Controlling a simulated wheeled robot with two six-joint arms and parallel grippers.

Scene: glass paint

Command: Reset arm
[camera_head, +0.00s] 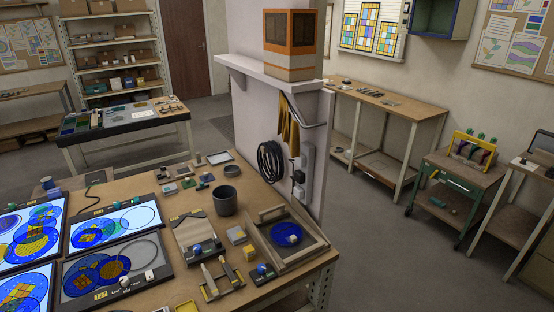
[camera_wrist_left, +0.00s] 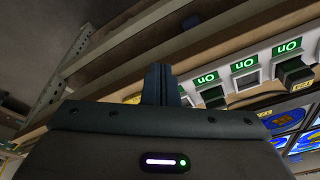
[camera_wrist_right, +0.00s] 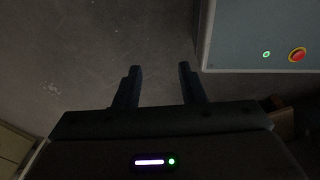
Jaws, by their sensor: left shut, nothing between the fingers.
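My left gripper (camera_wrist_left: 161,84) shows in the left wrist view with its fingers together and nothing between them. It is close to the edge of a wooden bench and a row of green "On" labels (camera_wrist_left: 244,63). My right gripper (camera_wrist_right: 158,78) shows in the right wrist view with its two fingers apart and empty, above the grey floor. Neither gripper shows in the head view.
The wooden workbench (camera_head: 190,288) holds light panels with blue glass pieces (camera_head: 100,228), a dark cup (camera_head: 224,200) and a wooden tray (camera_head: 306,250). A white pillar (camera_head: 255,120) stands behind it. Open floor (camera_head: 385,240) lies to the right.

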